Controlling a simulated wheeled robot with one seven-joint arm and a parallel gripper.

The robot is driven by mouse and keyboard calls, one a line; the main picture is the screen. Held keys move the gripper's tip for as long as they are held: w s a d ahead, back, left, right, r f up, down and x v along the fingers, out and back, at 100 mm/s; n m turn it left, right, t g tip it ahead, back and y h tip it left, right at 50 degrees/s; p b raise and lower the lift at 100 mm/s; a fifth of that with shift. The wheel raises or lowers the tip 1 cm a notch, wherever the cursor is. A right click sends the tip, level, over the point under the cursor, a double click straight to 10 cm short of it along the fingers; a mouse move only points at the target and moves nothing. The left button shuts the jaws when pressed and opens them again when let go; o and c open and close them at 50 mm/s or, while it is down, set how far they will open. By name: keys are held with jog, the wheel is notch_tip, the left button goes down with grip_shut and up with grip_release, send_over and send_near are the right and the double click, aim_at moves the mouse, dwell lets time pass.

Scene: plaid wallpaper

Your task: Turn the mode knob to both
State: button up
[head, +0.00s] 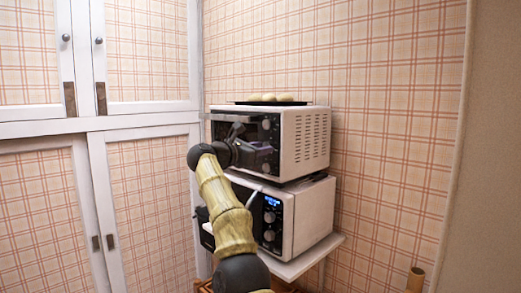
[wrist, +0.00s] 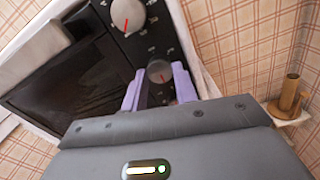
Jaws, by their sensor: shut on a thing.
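The upper oven (head: 304,140) is white with a dark glass door and a black panel of round knobs on its right front. Another grey knob (wrist: 128,15) with a red mark is farther up the same panel. The panel's printed labels are too small to read, so I cannot tell the setting. In the head view, my gripper (head: 256,146) is partly hidden at the oven's front.
A dark tray (head: 270,103) with pale round items lies on the upper oven. A lower white microwave (head: 312,215) with a lit blue display stands below it on a white shelf (head: 296,265). Cabinets (head: 150,200) stand at left. A brown cylinder (wrist: 290,95) stands at right.

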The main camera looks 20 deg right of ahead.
jog(key=shift+f, duration=0.2)
jog(key=o, duration=1)
jog(key=shift+c, duration=0.2)
jog(key=shift+r, duration=0.1)
jog(key=shift+a, duration=0.1)
jog(key=b+v, duration=0.5)
jog(key=v, duration=1.2)
jog(key=shift+a, duration=0.15)
jog(key=shift+r, duration=0.1)
